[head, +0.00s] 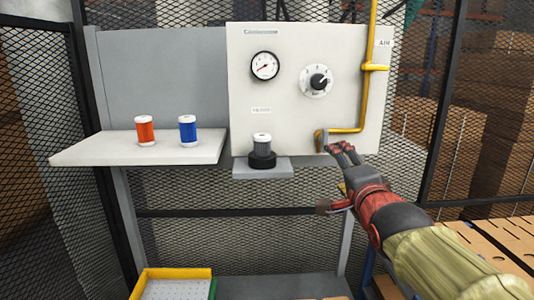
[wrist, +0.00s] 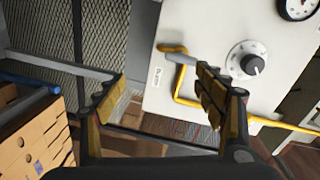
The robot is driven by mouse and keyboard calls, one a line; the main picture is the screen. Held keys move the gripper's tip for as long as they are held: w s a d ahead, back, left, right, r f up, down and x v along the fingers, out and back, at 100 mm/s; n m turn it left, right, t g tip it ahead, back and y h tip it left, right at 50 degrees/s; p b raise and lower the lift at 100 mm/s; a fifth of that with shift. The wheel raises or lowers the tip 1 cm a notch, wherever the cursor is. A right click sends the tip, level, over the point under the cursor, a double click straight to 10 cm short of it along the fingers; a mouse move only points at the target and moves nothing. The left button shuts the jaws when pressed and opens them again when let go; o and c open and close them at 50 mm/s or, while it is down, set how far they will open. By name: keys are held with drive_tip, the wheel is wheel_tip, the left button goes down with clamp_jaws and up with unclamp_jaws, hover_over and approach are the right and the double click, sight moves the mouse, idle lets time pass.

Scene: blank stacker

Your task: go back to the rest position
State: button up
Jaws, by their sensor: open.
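My gripper (head: 345,158) is in front of the lower right part of the white panel (head: 300,110) in the head view. In the wrist view, my gripper (wrist: 160,95) has its two fingers wide apart with nothing between them. The bent end of the yellow pipe (head: 322,137) is close beside the fingertips in the head view. It also shows in the wrist view, near the right finger (wrist: 180,52). I cannot tell if they touch.
A dial knob (head: 319,81) and a gauge (head: 265,66) are on the panel. A red canister (head: 145,130) and a blue canister (head: 188,129) stand on the left shelf (head: 90,152). A yellow-rimmed bin (head: 175,273) is below.

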drive_tip(key=s+f+n+g+b, duration=0.3)
drive_tip(key=s+f+n+g, duration=0.2)
drive_tip(key=s+f, duration=0.9)
drive_tip(key=s+a+f+n+g+b, duration=0.1)
drive_tip(key=s+f+n+g+b, duration=0.3)
drive_tip(key=s+f+n, duration=0.6)
drive_tip(key=s+f+g, duration=0.2)
drive_tip(key=s+f, duration=0.3)
drive_tip(key=f, duration=0.5)
drive_tip(key=shift+f, duration=0.2)
